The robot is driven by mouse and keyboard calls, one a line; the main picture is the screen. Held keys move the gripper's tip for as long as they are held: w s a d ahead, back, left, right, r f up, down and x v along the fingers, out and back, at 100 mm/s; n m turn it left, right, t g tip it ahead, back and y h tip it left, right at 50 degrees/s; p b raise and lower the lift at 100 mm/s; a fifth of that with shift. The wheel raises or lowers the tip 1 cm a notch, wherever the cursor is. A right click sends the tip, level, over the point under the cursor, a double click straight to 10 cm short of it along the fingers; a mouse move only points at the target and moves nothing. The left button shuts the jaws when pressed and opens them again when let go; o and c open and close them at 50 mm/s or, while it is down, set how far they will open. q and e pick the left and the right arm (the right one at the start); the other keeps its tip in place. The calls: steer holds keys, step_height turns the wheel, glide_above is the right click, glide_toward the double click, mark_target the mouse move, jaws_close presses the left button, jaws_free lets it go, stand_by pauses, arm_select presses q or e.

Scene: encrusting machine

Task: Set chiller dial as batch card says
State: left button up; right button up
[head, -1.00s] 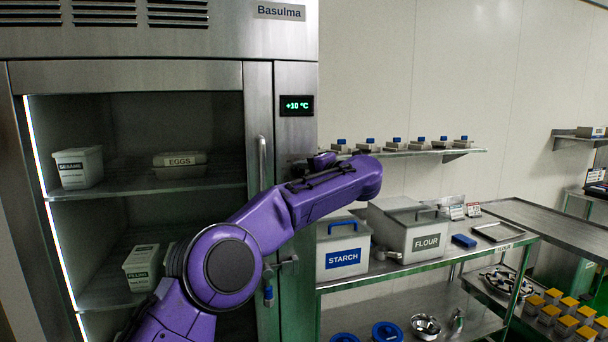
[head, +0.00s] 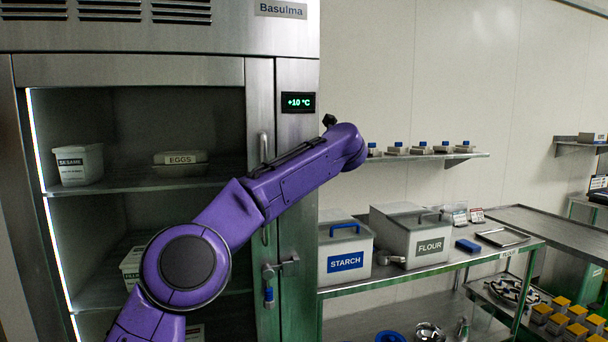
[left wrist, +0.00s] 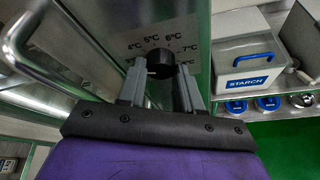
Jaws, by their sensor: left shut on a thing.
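The black chiller dial (left wrist: 160,60) shows in the left wrist view on the metal chiller front, with printed marks around it, among them 5°C, 6°C and 7°C. My left gripper (left wrist: 161,78) has its grey fingers on both sides of the dial and is shut on it. Which mark the dial points to is hard to tell. In the head view my purple left arm hides the dial and gripper. The chiller display (head: 298,102) reads +10 °C. My right gripper is out of view. No readable batch card shows.
A STARCH bin (head: 345,241) and a FLOUR bin (head: 411,222) stand on the bench to the right. A wall shelf (head: 430,156) holds several small blue-topped containers.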

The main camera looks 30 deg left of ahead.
arm_select(q)
steer(key=shift+f+n+h+b, duration=0.1)
steer(key=shift+n+h+b, duration=0.2)
steer(key=shift+n, duration=0.2)
steer(key=o, duration=1)
steer(key=shift+o, duration=0.2)
steer(key=b+v, duration=0.2)
steer(key=v, duration=0.8)
steer(key=shift+s+d+b, duration=0.2)
steer(key=shift+b, duration=0.2)
